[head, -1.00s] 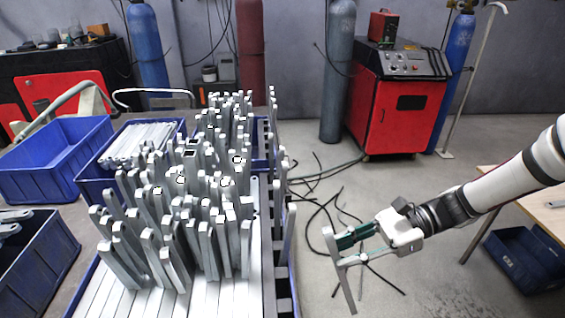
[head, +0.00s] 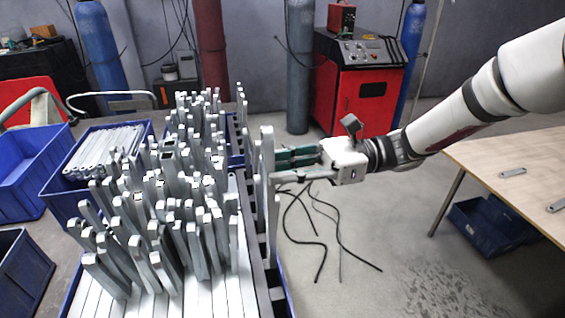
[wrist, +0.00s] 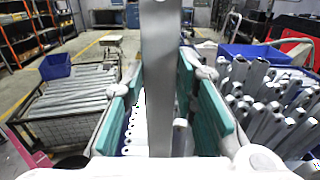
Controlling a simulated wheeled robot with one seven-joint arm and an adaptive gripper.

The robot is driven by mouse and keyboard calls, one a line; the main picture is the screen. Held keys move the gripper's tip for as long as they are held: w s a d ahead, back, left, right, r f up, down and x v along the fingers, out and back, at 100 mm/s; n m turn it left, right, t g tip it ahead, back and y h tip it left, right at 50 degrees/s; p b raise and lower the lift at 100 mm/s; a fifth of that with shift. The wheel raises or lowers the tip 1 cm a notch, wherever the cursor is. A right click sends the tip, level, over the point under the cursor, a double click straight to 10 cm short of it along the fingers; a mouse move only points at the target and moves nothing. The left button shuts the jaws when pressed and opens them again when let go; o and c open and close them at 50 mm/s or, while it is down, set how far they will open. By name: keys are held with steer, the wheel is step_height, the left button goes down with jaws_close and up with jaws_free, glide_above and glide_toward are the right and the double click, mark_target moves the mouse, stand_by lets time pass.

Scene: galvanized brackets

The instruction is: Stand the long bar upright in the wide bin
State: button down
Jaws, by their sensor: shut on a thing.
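My gripper (head: 286,168) is shut on a long grey metal bar (head: 268,190). The bar stands close to vertical in the head view. In the wrist view the bar (wrist: 160,85) runs up between the teal finger pads. It appears at the right edge of a wide blue bin (head: 287,292), over or beside a dark slotted strip (head: 262,274). Its lower end is hard to make out, so I cannot tell whether it is inside the bin. The bin holds many upright bars (head: 150,262) and a layer of flat-lying bars (head: 215,296).
Blue bins (head: 28,172) stand on the left, one with flat bars (head: 103,150). A wooden table (head: 500,165) with small metal pieces is on the right. A red machine (head: 355,92) and gas cylinders stand behind. Open floor with black cables lies right of the bin.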

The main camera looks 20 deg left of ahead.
step_height(320, 180, down, 17)
steer(key=b, duration=0.8)
stand_by(1.4)
steer(key=shift+f, duration=0.2)
steer(key=c, duration=1.2)
jaws_free()
steer(key=shift+d, duration=0.1)
steer(key=v, duration=1.2)
steer(key=shift+s, duration=0.1)
